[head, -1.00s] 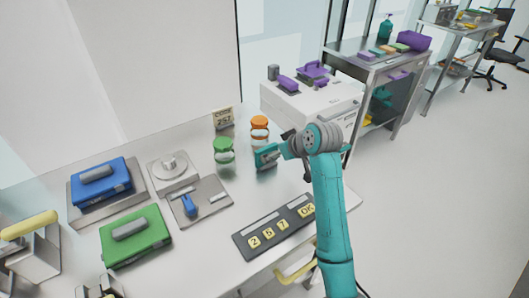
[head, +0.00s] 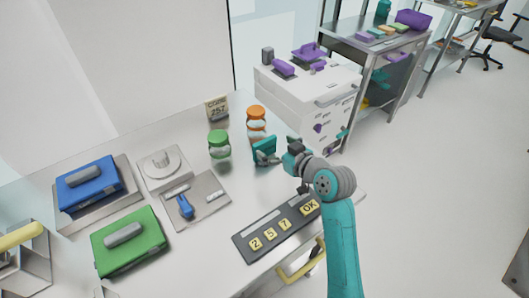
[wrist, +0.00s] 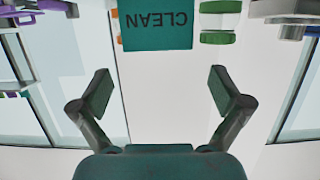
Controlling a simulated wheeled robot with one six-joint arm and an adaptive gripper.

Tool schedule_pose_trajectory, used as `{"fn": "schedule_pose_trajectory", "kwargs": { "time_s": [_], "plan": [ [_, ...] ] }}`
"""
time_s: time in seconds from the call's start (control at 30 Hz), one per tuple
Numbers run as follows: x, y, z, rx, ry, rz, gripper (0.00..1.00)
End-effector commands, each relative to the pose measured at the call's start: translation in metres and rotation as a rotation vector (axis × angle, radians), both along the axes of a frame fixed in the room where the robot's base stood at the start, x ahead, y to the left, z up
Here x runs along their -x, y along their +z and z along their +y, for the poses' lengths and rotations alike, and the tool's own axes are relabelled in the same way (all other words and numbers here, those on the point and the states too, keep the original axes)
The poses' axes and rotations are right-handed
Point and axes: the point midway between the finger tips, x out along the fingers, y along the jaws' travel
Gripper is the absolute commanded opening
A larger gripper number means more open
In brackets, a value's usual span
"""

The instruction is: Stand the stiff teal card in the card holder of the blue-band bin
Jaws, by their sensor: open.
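The stiff teal card (head: 263,149) stands upright on the bench beside the jars. In the wrist view the card (wrist: 156,27) shows the word CLEAN upside down, at the top edge, beyond my fingertips. My gripper (head: 279,157) is just right of the card in the head view. In the wrist view my gripper (wrist: 163,88) is open, with a wide empty gap between its fingers. The card's foot is partly hidden by my gripper in the head view. I cannot make out a blue-band bin or its card holder.
A green-lidded jar (head: 219,145) and an orange-lidded jar (head: 256,122) stand close by the card. A white drawer unit (head: 300,97) is behind my gripper. A keypad panel (head: 278,229) lies in front. Blue (head: 88,184) and green (head: 130,242) handled boxes are at left.

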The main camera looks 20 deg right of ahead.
Motion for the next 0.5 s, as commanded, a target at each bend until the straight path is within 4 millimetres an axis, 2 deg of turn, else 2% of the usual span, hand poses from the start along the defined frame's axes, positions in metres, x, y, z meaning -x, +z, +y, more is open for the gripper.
{"fn": "schedule_pose_trajectory", "kwargs": {
  "time_s": [0.23,0.5],
  "plan": [
    [-0.015,-0.007,0.005,0.0,0.001,0.002,1.0],
    [-0.047,-0.021,0.013,0.0,0.001,0.002,1.0]
  ]
}}
